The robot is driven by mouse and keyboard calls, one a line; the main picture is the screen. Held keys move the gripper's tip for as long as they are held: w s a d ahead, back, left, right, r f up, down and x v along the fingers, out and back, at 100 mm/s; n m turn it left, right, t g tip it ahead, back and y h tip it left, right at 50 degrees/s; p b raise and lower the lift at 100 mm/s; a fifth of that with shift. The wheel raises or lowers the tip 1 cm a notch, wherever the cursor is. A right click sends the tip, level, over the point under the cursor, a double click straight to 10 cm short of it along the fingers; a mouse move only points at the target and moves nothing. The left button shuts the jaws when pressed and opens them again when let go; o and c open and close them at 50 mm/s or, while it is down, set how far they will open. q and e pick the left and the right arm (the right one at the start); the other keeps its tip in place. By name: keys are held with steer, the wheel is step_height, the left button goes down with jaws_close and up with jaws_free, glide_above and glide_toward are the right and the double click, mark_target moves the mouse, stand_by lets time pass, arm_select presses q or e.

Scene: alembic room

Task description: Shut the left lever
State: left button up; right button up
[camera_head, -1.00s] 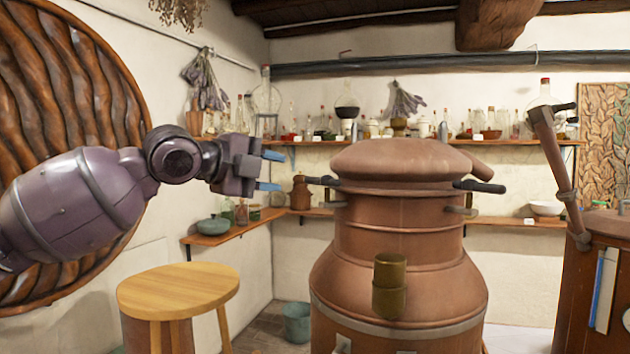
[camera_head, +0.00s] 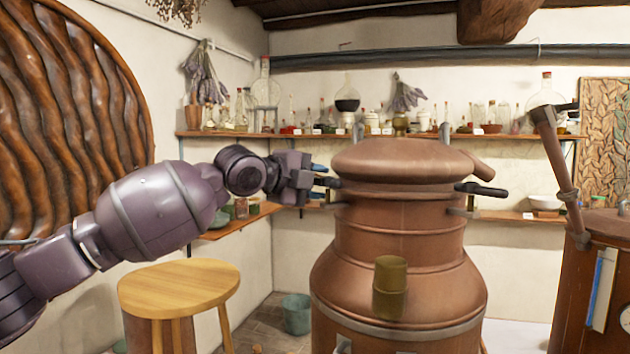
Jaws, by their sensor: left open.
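The copper still (camera_head: 398,230) stands in the middle of the view with its domed lid (camera_head: 402,160) on top. The left lever (camera_head: 331,183) has a short dark handle at the left side of the lid's rim, sticking out to the left. My left gripper (camera_head: 318,182) is open, with its blue fingertips one above and one below the lever's end. I cannot tell whether they touch it, and the gripper partly hides the handle. The right lever (camera_head: 481,189) sticks out on the right side of the rim. My right gripper is not in view.
A round wooden stool (camera_head: 180,287) stands at the lower left, below my left arm. A corner shelf (camera_head: 240,222) with jars is behind the arm. A green bucket (camera_head: 296,314) is on the floor. Another copper vessel (camera_head: 585,275) stands at the right.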

arm_select(q)
jaws_close()
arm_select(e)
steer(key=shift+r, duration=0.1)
arm_select(q)
steer(key=shift+s+n+t+y, duration=0.1)
steer(key=shift+n+t+y, duration=0.3)
steer(key=shift+s+a+n+t+y+b, duration=0.1)
steer(key=shift+s+n+t+y+b, duration=0.5)
steer(key=shift+n+y, duration=2.05)
steer(key=shift+s+a+n+t+y+b, duration=0.15)
steer(key=shift+s+n+t+y+b, duration=0.45)
steer(key=shift+n+y, duration=2.05)
steer(key=shift+s+a+n+t+y+b, duration=0.1)
steer(key=shift+s+n+t+y+b, duration=0.5)
steer(key=shift+n+y, duration=2.05)
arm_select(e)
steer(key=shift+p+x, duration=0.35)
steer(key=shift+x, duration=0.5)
arm_select(q)
steer(key=shift+s+m+g+y, duration=0.2)
steer(key=shift+m+g+y, duration=0.35)
steer(key=shift+y, duration=0.7)
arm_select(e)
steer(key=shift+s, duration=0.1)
arm_select(q)
jaws_free()
